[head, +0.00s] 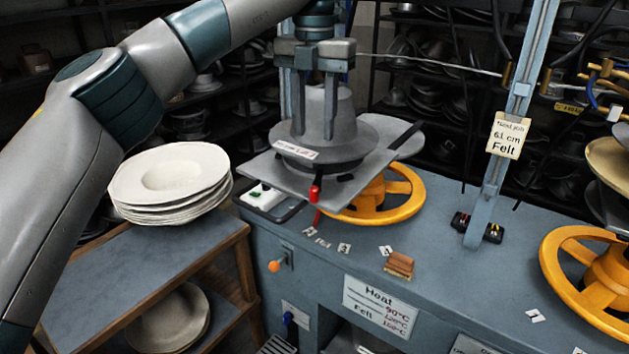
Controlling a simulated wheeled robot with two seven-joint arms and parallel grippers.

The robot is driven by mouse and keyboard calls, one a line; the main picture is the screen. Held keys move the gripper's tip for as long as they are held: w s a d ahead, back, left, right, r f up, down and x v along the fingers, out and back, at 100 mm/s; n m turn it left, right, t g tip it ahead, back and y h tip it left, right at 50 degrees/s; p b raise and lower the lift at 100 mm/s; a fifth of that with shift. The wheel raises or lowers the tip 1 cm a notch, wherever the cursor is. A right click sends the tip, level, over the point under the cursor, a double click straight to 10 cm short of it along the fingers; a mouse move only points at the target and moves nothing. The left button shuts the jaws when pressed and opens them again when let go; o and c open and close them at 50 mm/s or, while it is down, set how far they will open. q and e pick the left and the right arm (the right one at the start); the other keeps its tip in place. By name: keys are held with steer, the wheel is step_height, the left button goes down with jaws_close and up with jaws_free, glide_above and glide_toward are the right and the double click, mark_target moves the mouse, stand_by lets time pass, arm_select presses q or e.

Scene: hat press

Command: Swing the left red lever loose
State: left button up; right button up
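The left red lever (315,194) hangs at the front edge of the grey press plate (362,186). Its red grip stands near upright, with a thin red part below it in front of the yellow wheel. My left gripper (314,134) is above and behind the lever, pointing down, with its two fingers apart in front of the grey hat form (345,112). My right gripper is not in view.
A yellow handwheel (405,196) sits under the plate, and another (560,262) stands at the right. White hat blanks (130,190) are stacked on a wooden shelf at left. A blue upright post (487,190) and wooden blocks (400,265) stand on the bench.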

mark_target(314, 187)
arm_select(q)
step_height(314, 187, down, 13)
steer(key=p, duration=0.4)
steer(key=shift+f, duration=0.2)
steer(key=shift+c, duration=0.7)
jaws_close()
